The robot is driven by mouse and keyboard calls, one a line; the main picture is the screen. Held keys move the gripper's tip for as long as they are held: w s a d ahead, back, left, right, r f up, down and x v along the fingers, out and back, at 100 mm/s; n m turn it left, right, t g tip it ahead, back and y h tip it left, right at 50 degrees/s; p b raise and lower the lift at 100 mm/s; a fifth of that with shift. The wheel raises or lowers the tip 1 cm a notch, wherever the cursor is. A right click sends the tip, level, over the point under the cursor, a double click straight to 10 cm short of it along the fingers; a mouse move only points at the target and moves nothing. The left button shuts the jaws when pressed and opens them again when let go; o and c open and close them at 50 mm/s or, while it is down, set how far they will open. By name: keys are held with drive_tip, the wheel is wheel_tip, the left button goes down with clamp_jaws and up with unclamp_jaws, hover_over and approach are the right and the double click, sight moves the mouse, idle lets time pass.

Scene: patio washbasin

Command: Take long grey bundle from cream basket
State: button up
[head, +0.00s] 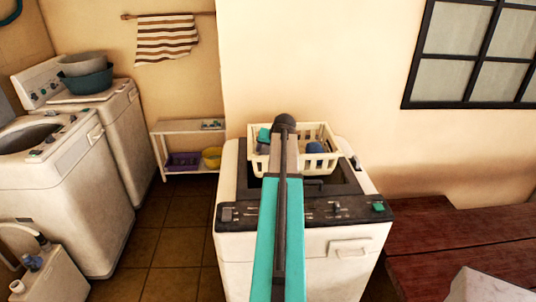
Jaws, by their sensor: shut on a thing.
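The cream basket (334,161) stands on top of the washing machine in the middle of the head view. My arm reaches over the front of the basket and covers its middle. The arm's dark end is over the basket. My gripper's jaws are hidden behind the arm, so I cannot see what they hold. I cannot make out the long grey bundle. A teal cloth (263,135) shows at the basket's left and a blue rolled thing (315,147) at its right.
The washing machine (345,250) under the basket has a dark control panel. White washers (60,185) stand at left, one carrying stacked basins (86,78). A low white shelf (188,128) is behind. A red wooden bench (460,240) is at right. Tiled floor is clear between the machines.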

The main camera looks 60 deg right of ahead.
drive_tip(key=shift+r+b, duration=1.4)
drive_tip(key=shift+r, duration=3.05)
